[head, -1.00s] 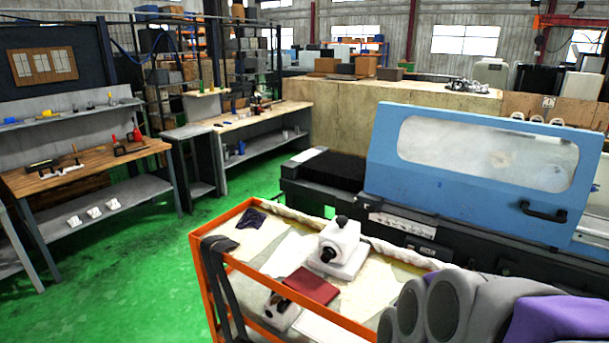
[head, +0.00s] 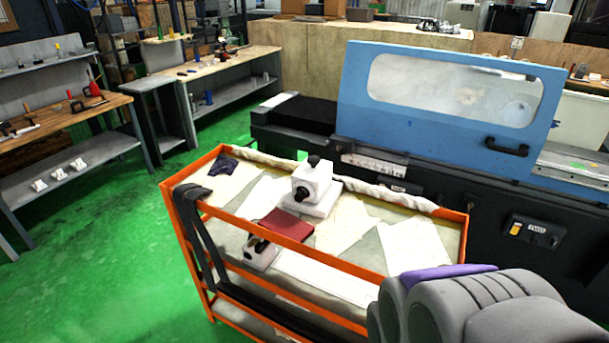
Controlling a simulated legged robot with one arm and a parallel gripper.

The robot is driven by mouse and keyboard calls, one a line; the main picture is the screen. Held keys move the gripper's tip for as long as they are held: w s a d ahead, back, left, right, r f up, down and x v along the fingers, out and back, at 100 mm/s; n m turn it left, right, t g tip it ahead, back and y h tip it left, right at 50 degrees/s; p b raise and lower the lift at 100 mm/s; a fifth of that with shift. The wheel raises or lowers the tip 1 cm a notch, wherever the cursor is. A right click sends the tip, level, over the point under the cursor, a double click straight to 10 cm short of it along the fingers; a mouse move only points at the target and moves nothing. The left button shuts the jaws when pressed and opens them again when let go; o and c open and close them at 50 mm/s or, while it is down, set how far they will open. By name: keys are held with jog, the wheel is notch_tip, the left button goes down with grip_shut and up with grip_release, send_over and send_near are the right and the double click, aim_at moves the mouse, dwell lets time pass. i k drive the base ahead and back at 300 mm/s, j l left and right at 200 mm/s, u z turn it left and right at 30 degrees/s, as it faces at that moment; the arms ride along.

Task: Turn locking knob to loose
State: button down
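A white block-shaped device (head: 318,180) stands upright on the orange cart's top. It has one black knob (head: 314,160) on its top and another black knob (head: 302,194) on its near face. I cannot tell from this view which is the locking knob, or whether either is loose or tight. A second white device (head: 262,254) with a dark part sits at the cart's near edge, partly hidden by the cart's rail. Grey and purple links of my arm fill the bottom right. My gripper is not visible.
The orange cart (head: 182,204) also carries a dark red cloth or book (head: 287,224) and papers. Behind it stands a machine with a blue windowed cover (head: 360,140). Workbenches stand at left. The green floor (head: 100,240) left of the cart is clear.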

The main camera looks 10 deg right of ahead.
aim_at(313, 160)
jog(key=i+j+z, duration=0.1)
jog(key=i+z, duration=0.35)
jog(key=i+j+z, duration=0.15)
jog(key=i+z, duration=0.25)
jog(key=k, duration=0.1)
